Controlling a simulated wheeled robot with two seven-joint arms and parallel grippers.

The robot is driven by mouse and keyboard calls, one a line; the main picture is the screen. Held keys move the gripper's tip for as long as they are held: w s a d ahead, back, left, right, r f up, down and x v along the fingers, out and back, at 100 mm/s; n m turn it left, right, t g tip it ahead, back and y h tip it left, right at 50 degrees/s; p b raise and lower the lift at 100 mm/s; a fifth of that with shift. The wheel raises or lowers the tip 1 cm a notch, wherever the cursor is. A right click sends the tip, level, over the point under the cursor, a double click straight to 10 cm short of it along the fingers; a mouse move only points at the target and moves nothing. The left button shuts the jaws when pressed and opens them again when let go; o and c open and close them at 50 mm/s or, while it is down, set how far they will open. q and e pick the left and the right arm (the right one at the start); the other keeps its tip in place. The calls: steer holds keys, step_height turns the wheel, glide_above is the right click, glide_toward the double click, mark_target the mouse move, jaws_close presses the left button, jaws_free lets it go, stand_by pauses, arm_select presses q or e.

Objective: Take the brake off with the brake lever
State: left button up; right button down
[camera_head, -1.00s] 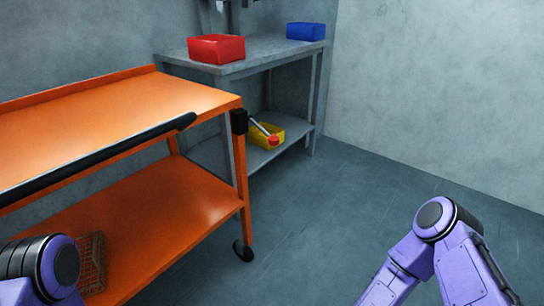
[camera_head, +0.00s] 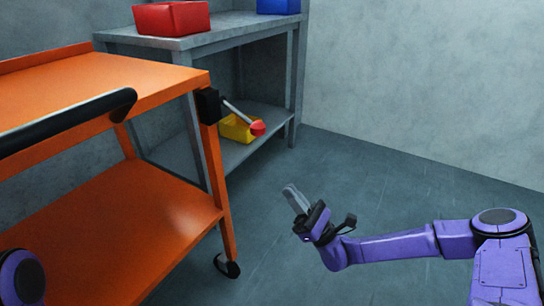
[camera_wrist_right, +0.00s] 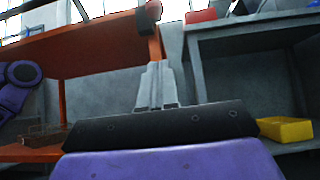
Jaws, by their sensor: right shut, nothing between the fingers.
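The brake lever (camera_head: 241,115) is a grey rod with a red knob (camera_head: 258,129). It sticks out from a black block (camera_head: 208,105) on the corner post of the orange cart (camera_head: 222,190), sloping down to the right. My right gripper (camera_head: 291,190) is shut and empty, in front of and below the lever, apart from it. In the right wrist view its closed fingers (camera_wrist_right: 157,70) point toward the cart's post, and a round dark part with some red (camera_wrist_right: 147,18) shows above them. My left arm shows only at the lower left edge; its gripper is out of view.
The cart has a black push handle (camera_head: 70,122) and a caster (camera_head: 227,266). Behind it a grey workbench (camera_head: 225,32) holds a red bin (camera_head: 172,17) and a blue bin (camera_head: 279,6). A yellow bin (camera_head: 236,129) sits on its lower shelf. Floor right of the cart is clear.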

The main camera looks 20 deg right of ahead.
steer(key=s+d+r+x, duration=0.1)
steer(key=r+x, duration=0.1)
steer(key=x, duration=1)
steer(key=shift+s+r+b, duration=0.2)
steer(key=shift+r+b, duration=0.1)
steer(key=shift+w, duration=0.15)
